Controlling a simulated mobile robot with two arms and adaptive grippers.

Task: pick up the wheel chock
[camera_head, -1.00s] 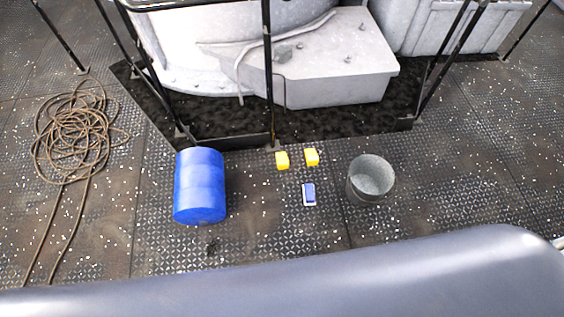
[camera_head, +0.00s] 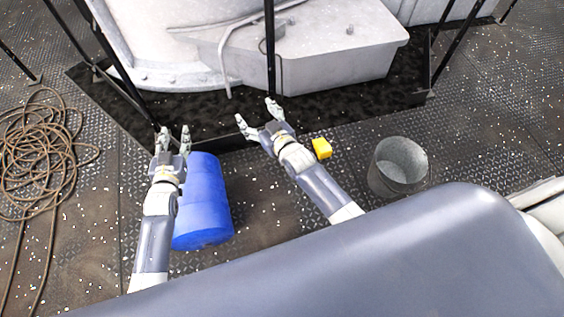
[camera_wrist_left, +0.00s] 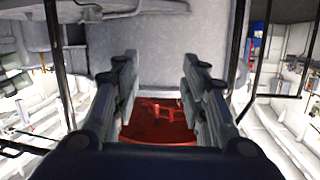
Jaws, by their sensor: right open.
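One yellow block (camera_head: 321,148), which looks like a wheel chock, lies on the deck to the right of my right forearm. The second yellow block seen earlier is hidden now, apparently behind my right arm. My right gripper (camera_head: 256,112) is open and empty, its fingers spread, up and to the left of the visible yellow block. My left gripper (camera_head: 174,130) is beside the top of the blue barrel. In the left wrist view its fingers (camera_wrist_left: 158,85) stand apart with nothing between them.
A grey metal bucket (camera_head: 398,166) is to the right of the yellow block. A black railing (camera_head: 269,50) and white machinery (camera_head: 330,60) rise behind. Coiled rope (camera_head: 35,155) lies at the left.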

